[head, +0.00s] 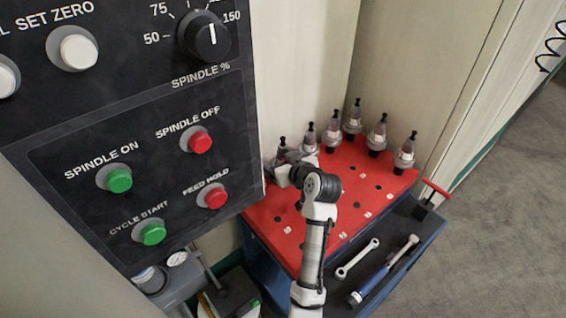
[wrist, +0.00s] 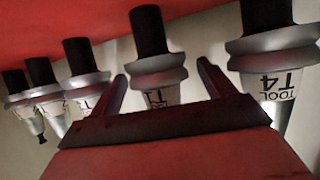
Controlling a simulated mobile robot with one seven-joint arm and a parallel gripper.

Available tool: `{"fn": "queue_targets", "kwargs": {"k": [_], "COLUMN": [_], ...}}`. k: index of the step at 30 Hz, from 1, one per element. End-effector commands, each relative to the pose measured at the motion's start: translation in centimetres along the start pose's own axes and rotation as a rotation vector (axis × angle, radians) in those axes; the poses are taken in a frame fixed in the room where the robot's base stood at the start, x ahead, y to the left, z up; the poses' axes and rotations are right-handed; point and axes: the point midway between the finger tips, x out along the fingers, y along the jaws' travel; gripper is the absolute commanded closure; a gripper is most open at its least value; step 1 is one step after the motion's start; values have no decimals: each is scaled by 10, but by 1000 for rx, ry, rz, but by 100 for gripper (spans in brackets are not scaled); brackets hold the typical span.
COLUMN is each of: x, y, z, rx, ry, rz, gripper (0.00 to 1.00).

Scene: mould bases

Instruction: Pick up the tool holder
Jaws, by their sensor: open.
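Several grey tool holders with black ends stand in the red-topped tray, such as one at the back (head: 353,121) and one at the right (head: 404,156) in the head view. My gripper (head: 284,172) is at the tray's left side, partly hiding the leftmost holder. In the wrist view, which looks upside down, my gripper (wrist: 162,78) is open. A labelled tool holder (wrist: 158,82) shows between its two dark fingers, with no clear contact. Another holder marked T4 (wrist: 276,65) stands to the right of the fingers. The middle holder's label is partly hidden by the gripper.
The red board (head: 345,205) has empty holes in front of the holders. A lower dark shelf carries a wrench (head: 357,258), a blue-handled tool (head: 384,272) and a red T-handle (head: 435,188). A control panel (head: 130,130) stands close at left, walls behind.

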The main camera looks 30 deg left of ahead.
Motion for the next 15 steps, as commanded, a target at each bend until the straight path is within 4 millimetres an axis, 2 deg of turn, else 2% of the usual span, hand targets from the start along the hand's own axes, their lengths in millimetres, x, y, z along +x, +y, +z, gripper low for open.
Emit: {"fn": "queue_targets", "kwargs": {"k": [4,15], "x": [0,0], "y": [0,0], "z": [0,0], "rx": [0,0], "ry": [0,0], "rz": [0,0], "gripper": [18,67]}}
